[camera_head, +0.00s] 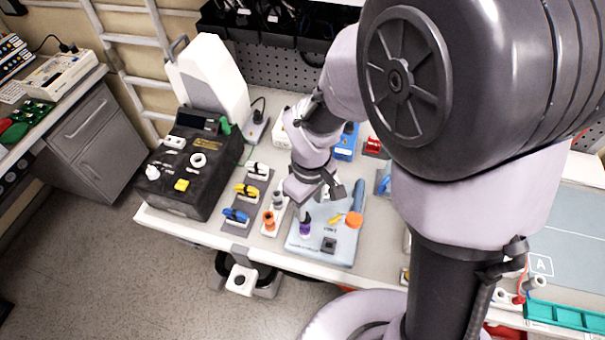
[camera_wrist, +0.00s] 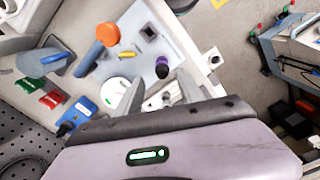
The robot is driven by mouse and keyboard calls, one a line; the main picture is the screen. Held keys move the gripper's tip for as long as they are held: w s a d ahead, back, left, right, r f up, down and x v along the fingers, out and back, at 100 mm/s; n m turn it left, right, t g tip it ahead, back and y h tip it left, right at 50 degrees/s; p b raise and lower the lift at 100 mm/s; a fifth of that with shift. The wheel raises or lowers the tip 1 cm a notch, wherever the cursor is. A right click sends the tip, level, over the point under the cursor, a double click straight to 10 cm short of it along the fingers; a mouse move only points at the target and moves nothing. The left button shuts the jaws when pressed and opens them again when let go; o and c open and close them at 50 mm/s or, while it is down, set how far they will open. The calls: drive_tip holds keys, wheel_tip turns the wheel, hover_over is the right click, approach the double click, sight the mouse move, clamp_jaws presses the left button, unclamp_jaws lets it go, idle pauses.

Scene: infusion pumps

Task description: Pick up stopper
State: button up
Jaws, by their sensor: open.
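I cannot tell for sure which piece is the stopper. A small purple piece with a dark end (camera_wrist: 162,68) stands on the light blue-grey board (camera_head: 304,246), and it also shows in the head view (camera_head: 305,229). In the wrist view it lies just beyond and between the fingertips of my gripper (camera_wrist: 160,88), apart from them. My gripper is open and empty, above the board; in the head view it (camera_head: 320,192) is partly hidden by its own wrist. An orange round cap (camera_head: 353,220) lies on the same board, right of the purple piece.
Left of the board stand an orange piece (camera_head: 269,219) and a grey piece (camera_head: 277,199), with yellow (camera_head: 246,191) and blue (camera_head: 236,215) clamp-like pieces. A black box (camera_head: 190,160) stands at the table's left. A dark square block (camera_head: 329,244) sits near the board's front edge.

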drive_tip(key=f, duration=0.2)
drive_tip(key=f+b, duration=0.1)
drive_tip(key=f, duration=0.3)
drive_tip(key=shift+w+a+b, duration=0.3)
drive_tip(key=shift+w+a, duration=0.05)
drive_tip(key=shift+a, duration=0.05)
drive_tip(key=shift+s+r, duration=0.1)
drive_tip(key=shift+r, duration=0.05)
clamp_jaws()
